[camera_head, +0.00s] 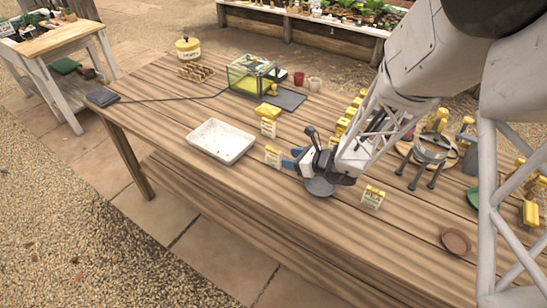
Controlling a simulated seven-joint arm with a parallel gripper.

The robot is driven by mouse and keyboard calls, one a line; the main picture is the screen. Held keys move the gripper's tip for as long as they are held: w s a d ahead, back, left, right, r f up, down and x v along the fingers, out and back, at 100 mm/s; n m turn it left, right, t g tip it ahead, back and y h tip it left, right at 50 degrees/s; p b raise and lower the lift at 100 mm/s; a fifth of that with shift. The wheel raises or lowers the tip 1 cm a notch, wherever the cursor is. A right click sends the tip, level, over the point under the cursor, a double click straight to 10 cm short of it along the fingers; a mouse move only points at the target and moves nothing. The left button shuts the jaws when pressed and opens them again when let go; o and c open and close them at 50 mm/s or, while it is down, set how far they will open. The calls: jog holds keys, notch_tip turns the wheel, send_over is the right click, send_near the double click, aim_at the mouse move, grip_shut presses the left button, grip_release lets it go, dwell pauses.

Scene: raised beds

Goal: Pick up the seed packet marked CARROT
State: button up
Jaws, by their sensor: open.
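Several small yellow-and-white seed packets stand on the wooden table. One packet (273,156) is just left of my gripper's blue fingertips. Another packet (373,197) stands to the right of my gripper, near the front edge. A third packet (268,127) stands farther back, near the glass box. The print is too small to read, so I cannot tell which one is marked CARROT. My gripper (291,158) is open and points left toward the nearest packet, with nothing seen between its fingers. I cannot tell whether it touches that packet.
A white tray (221,126) lies left of my gripper. A dark round dish (320,187) is below it. A glass box (252,73) stands behind. More yellow packets (343,125) line up behind my arm. A tripod stand (431,154) and a brown saucer (456,241) are right. The front-left tabletop is clear.

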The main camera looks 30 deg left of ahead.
aim_at(269, 148)
jog(key=shift+x, duration=1.25)
jog(key=shift+a, duration=0.1)
jog(key=shift+x, duration=2.5)
jog(key=shift+s, duration=0.1)
jog(key=shift+c, duration=0.5)
grip_shut()
jog(key=shift+r, duration=0.2)
jog(key=shift+r, duration=0.85)
jog(key=shift+s+r, duration=0.15)
jog(key=shift+r, duration=0.65)
jog(key=s+d, duration=0.3)
jog(key=d, duration=0.1)
jog(key=s+d+r, duration=0.1)
jog(key=s+d, duration=0.2)
jog(key=s, duration=0.1)
jog(key=s+d, duration=0.3)
jog(key=d, duration=0.1)
jog(key=shift+s+d+r, duration=0.15)
jog(key=shift+s+d, duration=0.15)
jog(key=shift+s, duration=0.05)
